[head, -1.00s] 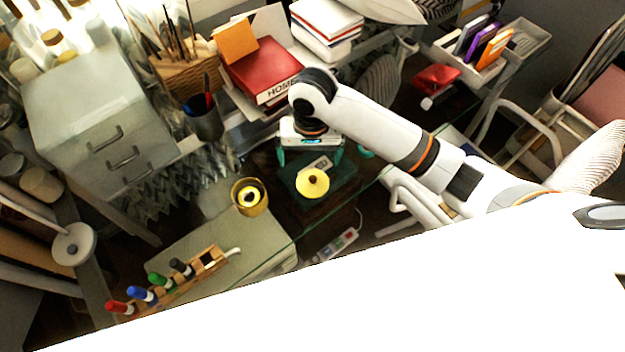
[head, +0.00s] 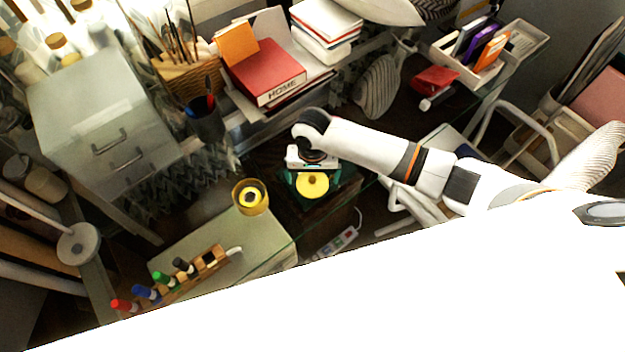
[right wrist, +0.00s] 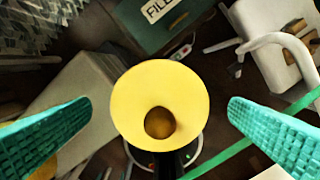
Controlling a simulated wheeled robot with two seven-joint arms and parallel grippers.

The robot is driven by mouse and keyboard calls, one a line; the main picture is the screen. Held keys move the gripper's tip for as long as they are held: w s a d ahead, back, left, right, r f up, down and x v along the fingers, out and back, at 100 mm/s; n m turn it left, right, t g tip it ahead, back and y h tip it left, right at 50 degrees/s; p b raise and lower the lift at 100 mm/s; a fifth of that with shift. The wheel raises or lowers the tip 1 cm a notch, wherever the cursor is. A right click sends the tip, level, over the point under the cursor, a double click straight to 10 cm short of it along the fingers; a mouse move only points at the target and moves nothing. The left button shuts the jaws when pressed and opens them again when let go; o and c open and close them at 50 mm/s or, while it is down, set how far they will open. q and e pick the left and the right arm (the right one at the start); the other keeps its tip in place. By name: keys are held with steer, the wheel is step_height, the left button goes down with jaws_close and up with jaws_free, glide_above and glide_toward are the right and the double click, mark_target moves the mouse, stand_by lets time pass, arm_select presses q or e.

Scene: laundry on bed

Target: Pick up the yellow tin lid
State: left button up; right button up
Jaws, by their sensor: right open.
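The yellow tin lid (head: 312,185) is a round yellow disc just in front of my right gripper in the head view. In the right wrist view the yellow tin lid (right wrist: 150,85) is large, with a round brownish knob or spot toward its lower side. My right gripper (head: 313,178) is open above the lid. Its teal fingers (right wrist: 160,108) stand left and right of the lid in the wrist view, with a gap on each side. My left gripper is not in view.
A gold tin (head: 250,198) stands left of the lid. A rack of coloured markers (head: 180,277) is at lower left. A pen cup (head: 205,122) and a red book (head: 265,72) are behind. A dark green box marked FILE (right wrist: 160,20) lies beyond the lid.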

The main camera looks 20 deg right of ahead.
steer(key=shift+f, duration=0.3)
steer(key=c, duration=1.1)
steer(key=shift+o, duration=0.2)
steer(key=shift+r, duration=0.1)
